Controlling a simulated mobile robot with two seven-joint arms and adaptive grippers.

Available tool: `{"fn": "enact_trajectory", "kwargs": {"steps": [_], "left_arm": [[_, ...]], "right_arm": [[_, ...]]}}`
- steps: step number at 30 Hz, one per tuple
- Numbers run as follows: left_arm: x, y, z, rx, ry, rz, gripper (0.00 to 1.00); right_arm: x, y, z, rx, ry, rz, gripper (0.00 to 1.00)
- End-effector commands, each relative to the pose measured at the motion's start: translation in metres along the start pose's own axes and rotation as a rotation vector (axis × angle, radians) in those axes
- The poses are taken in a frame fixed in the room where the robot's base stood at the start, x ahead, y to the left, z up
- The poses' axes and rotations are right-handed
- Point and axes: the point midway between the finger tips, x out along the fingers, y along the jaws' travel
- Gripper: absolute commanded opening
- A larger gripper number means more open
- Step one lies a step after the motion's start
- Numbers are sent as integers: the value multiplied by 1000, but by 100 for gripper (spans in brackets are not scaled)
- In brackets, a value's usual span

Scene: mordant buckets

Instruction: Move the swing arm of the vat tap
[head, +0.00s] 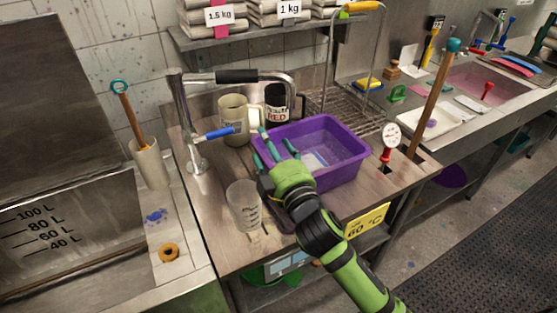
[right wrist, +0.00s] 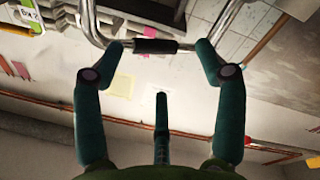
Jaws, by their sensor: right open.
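The vat tap (head: 183,105) stands on the wooden bench as a chrome post. Its chrome swing arm (head: 198,78) carries a black grip sleeve (head: 237,76) and runs to the right, bending down at the outlet end. A blue lever (head: 218,133) sticks out lower on the post. My right gripper (head: 271,142) is over the left part of the purple tub, below and right of the sleeve. It is open and empty. In the right wrist view the black sleeve (right wrist: 155,46) appears between the spread fingertips, apparently beyond them; contact cannot be told. My left gripper is not in view.
The purple tub (head: 345,140), beige mug (head: 234,112), dark "RED" jar (head: 277,100) and clear beaker (head: 243,205) crowd the bench. A dial thermometer (head: 391,140) and wooden pole (head: 432,98) stand right. The marked vat (head: 75,225) lies left.

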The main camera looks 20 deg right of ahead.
Motion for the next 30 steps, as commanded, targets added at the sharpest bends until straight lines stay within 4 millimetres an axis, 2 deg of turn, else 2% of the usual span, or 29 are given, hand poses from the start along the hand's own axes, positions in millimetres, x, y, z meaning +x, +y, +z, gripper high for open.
{"fn": "enact_trajectory", "kwargs": {"steps": [3, 8, 24, 26, 29, 30], "left_arm": [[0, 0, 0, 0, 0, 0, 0], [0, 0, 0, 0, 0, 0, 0], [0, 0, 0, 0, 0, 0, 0], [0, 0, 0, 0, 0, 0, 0], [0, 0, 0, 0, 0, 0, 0], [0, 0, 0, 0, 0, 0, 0]], "right_arm": [[-6, -6, 12, 34, -48, -21, 72], [-11, -10, 20, 57, -80, -34, 72], [-12, -12, 23, 65, -92, -40, 72], [-16, -15, 30, 82, -117, -51, 72], [-36, -31, 56, 156, -228, -101, 72], [-49, -41, 72, 199, -296, -132, 72]]}}
